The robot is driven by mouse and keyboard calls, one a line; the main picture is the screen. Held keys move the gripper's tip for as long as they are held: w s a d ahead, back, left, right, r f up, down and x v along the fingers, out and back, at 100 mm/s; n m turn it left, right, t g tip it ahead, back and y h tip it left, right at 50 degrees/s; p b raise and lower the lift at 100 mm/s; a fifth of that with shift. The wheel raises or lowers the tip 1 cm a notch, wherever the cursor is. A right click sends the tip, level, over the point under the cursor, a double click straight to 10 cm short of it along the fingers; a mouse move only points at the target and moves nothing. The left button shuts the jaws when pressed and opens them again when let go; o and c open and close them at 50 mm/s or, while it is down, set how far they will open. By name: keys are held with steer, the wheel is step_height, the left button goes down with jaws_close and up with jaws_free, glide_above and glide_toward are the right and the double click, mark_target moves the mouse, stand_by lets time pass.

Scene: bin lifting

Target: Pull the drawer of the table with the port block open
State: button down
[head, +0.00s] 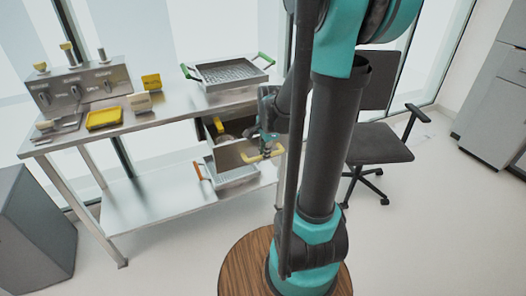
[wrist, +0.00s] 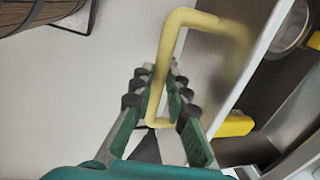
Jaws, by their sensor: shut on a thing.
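The metal table (head: 178,118) carries a grey block with knobs and labels (head: 85,87), probably the port block, at its left end. Its drawer (head: 232,155) hangs under the right part of the tabletop and stands open, with its inside showing. The drawer's yellow handle (head: 274,153) is on its front; it shows large in the wrist view (wrist: 185,20). My gripper (head: 265,148) is at this handle, with its two fingers (wrist: 160,105) on either side of the bar, shut on it. The drawer front (wrist: 245,75) is right of the fingers.
A wire-mesh tray with green handles (head: 232,72) stands on the tabletop. A grey bin with orange and yellow handles (head: 230,172) is below the drawer. The drawer holds a round item (wrist: 290,25) and a yellow item (wrist: 235,125). An office chair (head: 375,145) stands at right.

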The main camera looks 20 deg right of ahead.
steer(key=c, duration=1.5)
jaws_free()
steer(key=r, duration=0.4)
steer(key=s+r, duration=0.1)
steer(key=r, duration=0.3)
steer(key=s+r, duration=0.1)
steer(key=r, duration=0.2)
steer(key=shift+s+d+r, duration=0.15)
steer(key=shift+d+r, duration=0.05)
steer(key=shift+r, duration=0.2)
steer(key=shift+f, duration=0.1)
steer(key=s+f+n, duration=0.3)
steer(key=f+n, duration=0.1)
steer(key=n, duration=0.1)
steer(key=s+a+f+n+t, duration=0.1)
steer(key=s+f+n, duration=0.3)
steer(key=n, duration=0.1)
steer(key=s+f+n+t, duration=0.1)
steer(key=s+f+n, duration=0.3)
steer(key=f+n, duration=0.1)
steer(key=shift+a+n, duration=0.3)
steer(key=shift+n, duration=0.2)
